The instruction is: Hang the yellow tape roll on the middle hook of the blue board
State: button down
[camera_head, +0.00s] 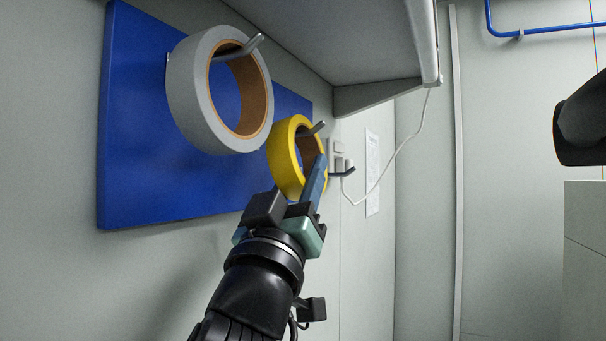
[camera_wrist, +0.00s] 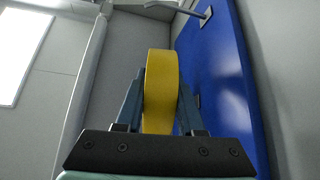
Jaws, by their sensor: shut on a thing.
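The yellow tape roll (camera_head: 285,160) is upright in my gripper (camera_head: 300,190), pinched by its lower rim beside the blue board (camera_head: 150,130). The middle hook (camera_head: 312,130) shows at the roll's opening, its tip up over the near rim. It appears to pass through the hole; whether the roll rests on it I cannot tell. In the wrist view the yellow roll (camera_wrist: 160,90) is edge-on between both fingers of my gripper (camera_wrist: 160,110), with the blue board (camera_wrist: 215,70) close on the right. The hook's base is mostly hidden there.
A larger grey tape roll (camera_head: 190,95) hangs on the left hook (camera_head: 245,48). A grey shelf (camera_head: 340,40) overhangs the board. A white cable (camera_head: 405,140) hangs to the right.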

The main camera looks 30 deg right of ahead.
jog(key=shift+c, duration=2.2)
grip_release()
jog(key=b+v, duration=0.5)
jog(key=v, duration=0.8)
jog(key=shift+a, duration=0.1)
